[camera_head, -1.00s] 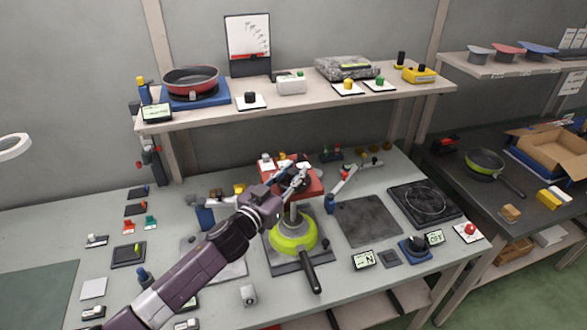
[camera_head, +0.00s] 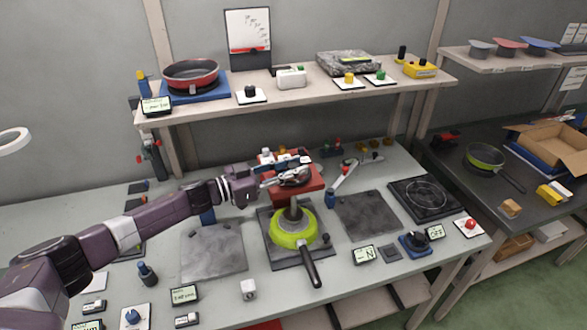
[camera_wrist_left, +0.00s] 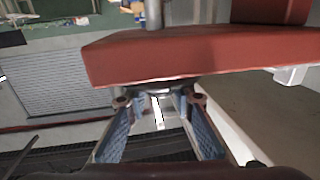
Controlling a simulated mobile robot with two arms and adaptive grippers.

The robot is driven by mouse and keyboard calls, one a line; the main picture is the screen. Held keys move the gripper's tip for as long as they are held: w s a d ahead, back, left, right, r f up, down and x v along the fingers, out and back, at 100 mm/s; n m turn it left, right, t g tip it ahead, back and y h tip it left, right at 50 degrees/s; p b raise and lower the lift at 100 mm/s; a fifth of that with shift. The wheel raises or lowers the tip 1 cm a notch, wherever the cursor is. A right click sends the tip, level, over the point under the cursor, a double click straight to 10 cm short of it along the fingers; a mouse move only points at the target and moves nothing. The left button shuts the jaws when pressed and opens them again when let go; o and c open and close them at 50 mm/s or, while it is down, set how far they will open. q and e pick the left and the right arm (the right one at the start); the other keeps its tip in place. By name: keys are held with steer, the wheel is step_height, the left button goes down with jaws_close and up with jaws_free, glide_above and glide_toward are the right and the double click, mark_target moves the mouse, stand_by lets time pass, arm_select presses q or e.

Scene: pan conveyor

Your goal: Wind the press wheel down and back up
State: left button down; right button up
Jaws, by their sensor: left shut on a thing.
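The press has a red head (camera_head: 311,191) above a lime-green pan (camera_head: 283,241), with a grey ram (camera_head: 292,213) reaching down into the pan. The dark press wheel (camera_head: 295,178) sits at the head and is partly covered by my gripper. My left gripper (camera_head: 300,176) reaches in from the left and is shut on the wheel. In the left wrist view the two fingertips (camera_wrist_left: 160,100) meet a dark rim just beside the red head (camera_wrist_left: 190,62). The exact grip on the rim is hard to see. My right gripper is not in view.
The upper shelf (camera_head: 215,116) runs close behind and above my gripper. A black pan handle (camera_head: 311,267) sticks out toward the front. A grey plate (camera_head: 367,217) to the right and a grey mat (camera_head: 213,252) to the left are bare.

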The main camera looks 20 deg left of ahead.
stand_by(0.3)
arm_select(q)
steer(key=c, duration=1.6)
jaws_free()
steer(key=v, duration=1.2)
steer(key=shift+s, duration=0.1)
